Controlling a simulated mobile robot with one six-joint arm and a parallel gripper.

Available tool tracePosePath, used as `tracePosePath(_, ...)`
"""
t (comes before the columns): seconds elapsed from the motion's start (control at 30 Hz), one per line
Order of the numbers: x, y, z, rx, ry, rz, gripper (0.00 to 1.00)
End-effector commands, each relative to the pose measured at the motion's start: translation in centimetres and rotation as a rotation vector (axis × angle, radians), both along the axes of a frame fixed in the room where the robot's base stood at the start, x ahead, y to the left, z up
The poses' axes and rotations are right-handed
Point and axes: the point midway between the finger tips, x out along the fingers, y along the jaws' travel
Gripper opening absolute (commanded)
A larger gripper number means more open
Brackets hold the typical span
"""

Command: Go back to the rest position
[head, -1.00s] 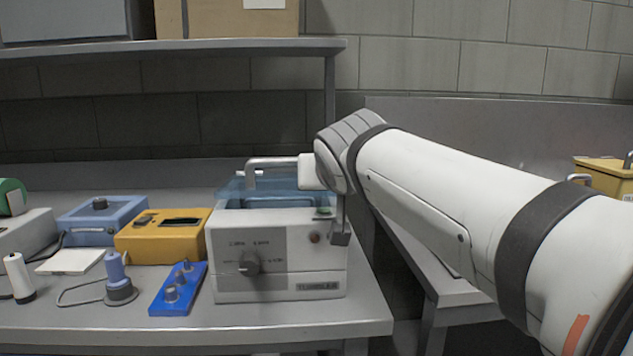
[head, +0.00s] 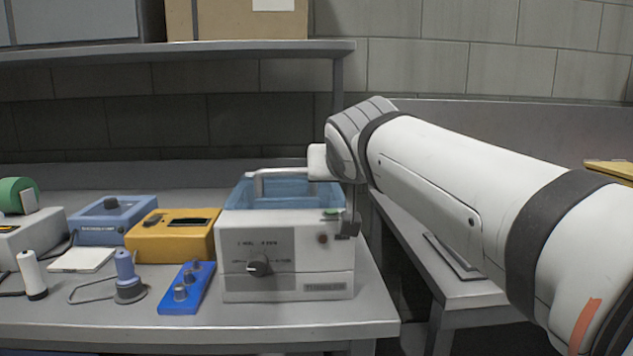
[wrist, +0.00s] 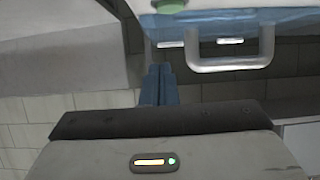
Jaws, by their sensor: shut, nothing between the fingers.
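My gripper (wrist: 155,88) shows in the wrist view as two dark blue fingers, closed together and empty. In that view a metal U-shaped handle (wrist: 230,62) on a blue part lies to the right of the fingers, apart from them. In the head view my arm reaches in from the right, and its wrist is by the right rear of a pale machine (head: 290,285) with a blue translucent top (head: 240,195). My fingers cannot be made out clearly in the head view.
Left of the machine stand a yellow box (head: 150,243), a blue box (head: 90,230), a blue block with knobs (head: 185,290) and a stand (head: 128,288). A shelf (head: 200,46) runs above. A second bench (head: 470,297) is under my arm, with a gap between benches.

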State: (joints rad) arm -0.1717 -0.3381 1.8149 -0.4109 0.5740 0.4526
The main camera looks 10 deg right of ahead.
Motion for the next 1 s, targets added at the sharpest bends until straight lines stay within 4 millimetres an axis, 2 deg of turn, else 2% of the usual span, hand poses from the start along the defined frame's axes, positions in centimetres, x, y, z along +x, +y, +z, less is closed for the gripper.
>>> tracePosePath(0.03,0.0,0.0,1.6,0.001,-0.002,0.0,0.0)
tracePosePath(0.2,0.0,0.0,4.9,0.001,-0.002,0.0,0.0)
tracePosePath(0.33,0.0,0.0,6.5,0.001,-0.001,0.0,0.0)
tracePosePath(0.5,-0.1,-0.2,7.3,-0.003,0.018,-0.001,0.0)
tracePosePath(0.67,-1.2,-0.9,6.4,-0.017,0.127,-0.005,0.0)
tracePosePath(0.77,-2.7,-1.6,4.9,-0.026,0.238,-0.003,0.0)
tracePosePath(1.0,-8.2,-2.9,0.9,-0.03,0.512,0.012,0.0)
